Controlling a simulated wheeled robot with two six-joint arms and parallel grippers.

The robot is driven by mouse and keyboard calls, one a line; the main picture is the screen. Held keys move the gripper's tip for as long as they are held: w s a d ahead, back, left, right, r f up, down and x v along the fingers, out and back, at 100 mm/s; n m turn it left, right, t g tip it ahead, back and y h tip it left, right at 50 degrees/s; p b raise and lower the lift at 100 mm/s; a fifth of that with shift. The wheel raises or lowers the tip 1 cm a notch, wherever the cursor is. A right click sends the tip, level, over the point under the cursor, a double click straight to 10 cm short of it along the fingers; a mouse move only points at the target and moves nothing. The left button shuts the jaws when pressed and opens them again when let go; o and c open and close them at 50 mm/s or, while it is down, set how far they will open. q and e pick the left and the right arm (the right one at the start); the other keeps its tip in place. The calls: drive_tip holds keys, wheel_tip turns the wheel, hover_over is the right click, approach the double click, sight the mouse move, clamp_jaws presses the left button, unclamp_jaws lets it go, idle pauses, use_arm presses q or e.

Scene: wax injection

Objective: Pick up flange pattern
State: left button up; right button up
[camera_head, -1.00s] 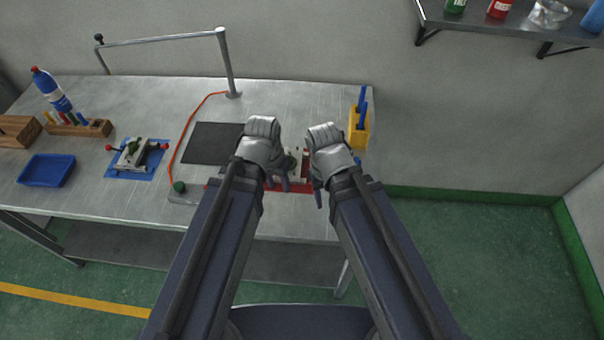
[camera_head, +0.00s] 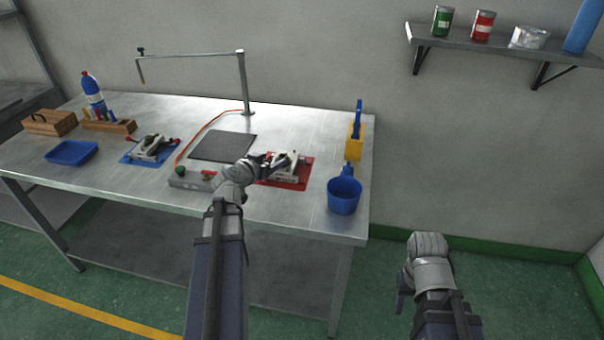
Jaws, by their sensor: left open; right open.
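I cannot pick out a flange pattern for certain. A metal mold device (camera_head: 288,163) sits on a red mat (camera_head: 303,183) at the front middle of the table. A similar device (camera_head: 150,148) with a green spot sits on a blue mat (camera_head: 131,158) further left. My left gripper (camera_head: 262,161) is open at the left side of the device on the red mat and partly covers it. I cannot tell whether they touch. My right gripper (camera_head: 402,292) is open, out over the floor right of the table, away from these things.
A blue cup (camera_head: 344,197) stands at the table's front right corner, a yellow holder (camera_head: 354,146) behind it. A grey box with a green knob (camera_head: 181,171) is left of my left gripper. A dark pad (camera_head: 223,146), blue tray (camera_head: 71,152) and metal post (camera_head: 244,85) stand further back or left.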

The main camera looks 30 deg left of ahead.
sight(281, 157)
use_arm(q)
drive_tip(key=shift+b+x, duration=0.55)
drive_tip(key=shift+x, duration=0.85)
drive_tip(key=shift+w+f+b, duration=0.3)
drive_tip(key=shift+f+b, duration=0.1)
drive_tip(key=shift+f, duration=0.1)
drive_tip(key=b+x, duration=0.1)
drive_tip(key=x, duration=0.1)
drive_tip(key=b+x, duration=0.1)
drive_tip(key=shift+w+a+f, duration=0.2)
drive_tip(key=shift+f, duration=0.2)
drive_tip(key=shift+w+f, duration=0.1)
drive_tip(key=shift+w, duration=0.2)
drive_tip(key=shift+s, duration=0.1)
drive_tip(key=shift+c, duration=0.3)
clamp_jaws()
